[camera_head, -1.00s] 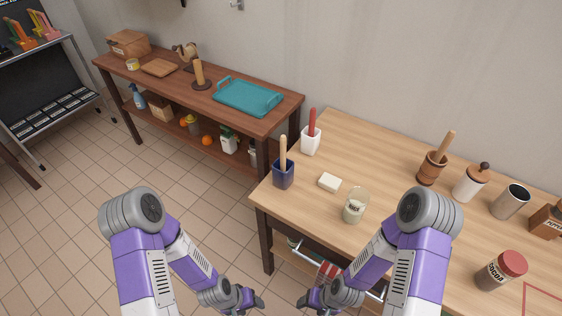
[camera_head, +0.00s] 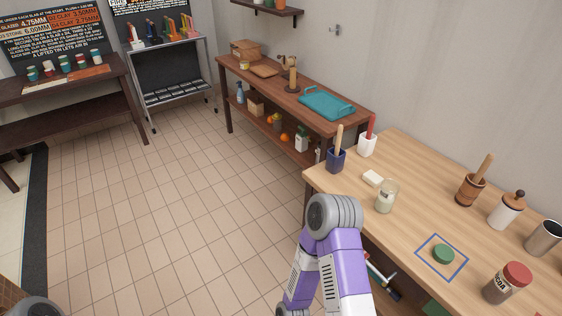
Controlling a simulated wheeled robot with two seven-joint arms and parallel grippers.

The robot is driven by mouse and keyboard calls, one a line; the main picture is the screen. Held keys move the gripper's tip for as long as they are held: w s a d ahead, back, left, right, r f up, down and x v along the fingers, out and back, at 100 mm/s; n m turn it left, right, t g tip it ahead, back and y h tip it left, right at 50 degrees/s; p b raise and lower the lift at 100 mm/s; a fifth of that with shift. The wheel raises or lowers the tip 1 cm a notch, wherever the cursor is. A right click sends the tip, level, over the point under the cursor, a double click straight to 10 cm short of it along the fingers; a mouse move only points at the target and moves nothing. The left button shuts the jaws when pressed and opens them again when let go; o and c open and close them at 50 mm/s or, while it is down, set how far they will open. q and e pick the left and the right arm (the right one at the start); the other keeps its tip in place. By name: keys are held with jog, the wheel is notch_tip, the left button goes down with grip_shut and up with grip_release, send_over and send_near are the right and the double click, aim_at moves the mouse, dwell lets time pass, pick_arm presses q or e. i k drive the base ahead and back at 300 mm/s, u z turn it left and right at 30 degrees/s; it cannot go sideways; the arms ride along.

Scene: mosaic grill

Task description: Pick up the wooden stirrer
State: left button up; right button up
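A light wooden stick (camera_head: 338,138), which looks like the wooden stirrer, stands in a dark blue square holder (camera_head: 335,160) near the left edge of the light wood table (camera_head: 415,170). Its lower end is hidden inside the holder. My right arm comes up from the bottom middle, in front of the table's near left corner. Its gripper is out of the frame. Only a small part of my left arm shows at the bottom left corner, and its gripper is also out of the frame.
A mortar (camera_head: 469,190) with a wooden pestle stands right. Open tiled floor (camera_head: 170,200) lies left.

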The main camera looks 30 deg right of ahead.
aim_at(340, 129)
jog(key=u, duration=0.75)
jog(key=i, duration=0.35)
jog(key=z, duration=0.55)
jog(key=i, duration=1.7)
jog(key=z, duration=1)
